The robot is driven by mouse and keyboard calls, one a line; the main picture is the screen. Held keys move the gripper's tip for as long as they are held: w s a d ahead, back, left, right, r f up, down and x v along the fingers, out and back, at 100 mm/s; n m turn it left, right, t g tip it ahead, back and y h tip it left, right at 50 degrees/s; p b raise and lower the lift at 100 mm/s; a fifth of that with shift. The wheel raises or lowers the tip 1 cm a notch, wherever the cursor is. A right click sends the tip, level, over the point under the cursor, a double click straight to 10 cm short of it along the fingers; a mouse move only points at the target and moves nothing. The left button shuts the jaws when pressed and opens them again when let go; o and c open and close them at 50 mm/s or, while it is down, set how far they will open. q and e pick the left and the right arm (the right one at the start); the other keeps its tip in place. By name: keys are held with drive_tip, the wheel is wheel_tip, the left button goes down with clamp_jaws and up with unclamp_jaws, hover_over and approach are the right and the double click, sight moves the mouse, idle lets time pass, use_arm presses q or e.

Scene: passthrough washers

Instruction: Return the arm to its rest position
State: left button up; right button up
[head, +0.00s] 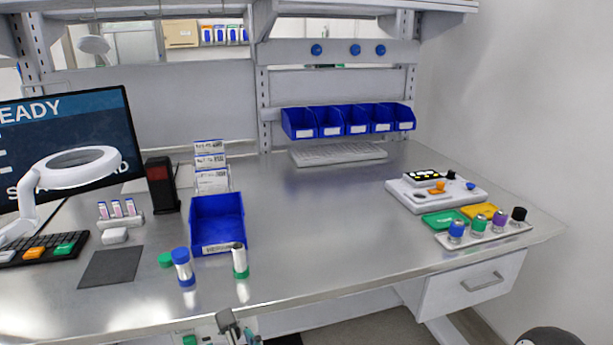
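A grey, finger-like part of what looks like my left gripper (232,326) shows at the bottom edge, in front of the table's front edge and below the table top. Most of it is cut off by the frame, so I cannot tell whether it is open or holds anything. Small white and green items show beside it, too cropped to name. My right gripper is not in view.
On the metal table (320,215) stand a blue bin (217,222), a blue-capped tube (182,267), a white-and-green tube (240,262), a ring lamp (75,172) and a monitor (100,125). A tray of coloured-capped vials (484,237) is at right. The middle is clear.

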use_arm(q)
drive_tip(key=s+d+f+n+g+h, duration=0.1)
drive_tip(key=s+f+n+g+h, duration=0.25)
drive_tip(key=s+f+n, duration=0.5)
drive_tip(key=s+d+f+n+g+h, duration=0.1)
drive_tip(key=s+f+n+g+h, duration=0.35)
drive_tip(key=f, duration=0.65)
drive_tip(key=s+d+f+n+g+h, duration=0.15)
drive_tip(key=s+f+n+g, duration=0.3)
drive_tip(key=f+n, duration=0.45)
drive_tip(key=w+a+f+n+t+p, duration=0.1)
drive_tip(key=f+n, duration=0.4)
drive_tip(key=n, duration=0.5)
drive_tip(key=shift+w+a+f+t, duration=0.4)
drive_tip(key=shift+a+t, duration=0.15)
drive_tip(key=shift+a, duration=0.6)
